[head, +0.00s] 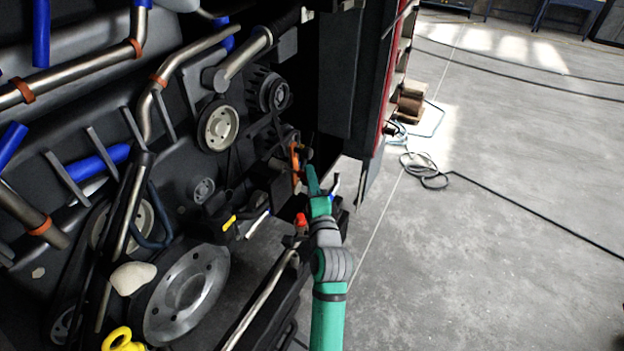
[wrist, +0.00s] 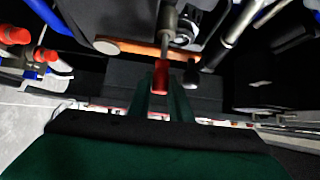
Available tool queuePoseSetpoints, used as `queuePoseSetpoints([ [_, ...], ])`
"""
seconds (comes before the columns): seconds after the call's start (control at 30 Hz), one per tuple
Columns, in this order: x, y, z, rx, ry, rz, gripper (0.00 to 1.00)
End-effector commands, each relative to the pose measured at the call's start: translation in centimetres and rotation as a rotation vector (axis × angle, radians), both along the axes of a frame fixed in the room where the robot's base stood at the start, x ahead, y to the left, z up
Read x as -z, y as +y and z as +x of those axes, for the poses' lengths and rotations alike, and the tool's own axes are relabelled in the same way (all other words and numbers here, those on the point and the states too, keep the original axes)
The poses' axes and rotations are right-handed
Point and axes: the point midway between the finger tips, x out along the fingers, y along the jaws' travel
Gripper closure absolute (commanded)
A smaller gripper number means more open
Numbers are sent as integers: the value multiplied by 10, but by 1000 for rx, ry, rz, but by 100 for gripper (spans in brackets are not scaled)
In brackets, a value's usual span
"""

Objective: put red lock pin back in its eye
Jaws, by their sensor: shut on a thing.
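The red lock pin (wrist: 160,76) shows as a short red piece in the middle of the wrist view, between my green fingers. My gripper (wrist: 162,92) is shut on it. A grey stem (wrist: 168,22) runs up from just beyond the red piece, in front of an orange bar (wrist: 135,48); I cannot tell whether stem and pin are joined. In the head view my gripper (head: 313,182) is close to the orange bar (head: 294,158) at the engine's right edge; the pin is not clear there. I cannot make out the eye.
The dark engine with pulleys (head: 218,126) and pipes fills the left of the head view. A red cap (head: 300,220) sits close beside my arm. A dark panel (head: 352,80) stands behind my gripper. Open concrete floor (head: 480,240) lies to the right, with loose cables.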

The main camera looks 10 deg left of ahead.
Motion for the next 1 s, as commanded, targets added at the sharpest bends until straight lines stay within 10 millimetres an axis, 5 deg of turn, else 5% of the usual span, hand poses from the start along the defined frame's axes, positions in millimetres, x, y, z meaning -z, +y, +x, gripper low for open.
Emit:
queuePoseSetpoints([
  [1.0, -1, 13, 6, 0, 0, -1, 100],
])
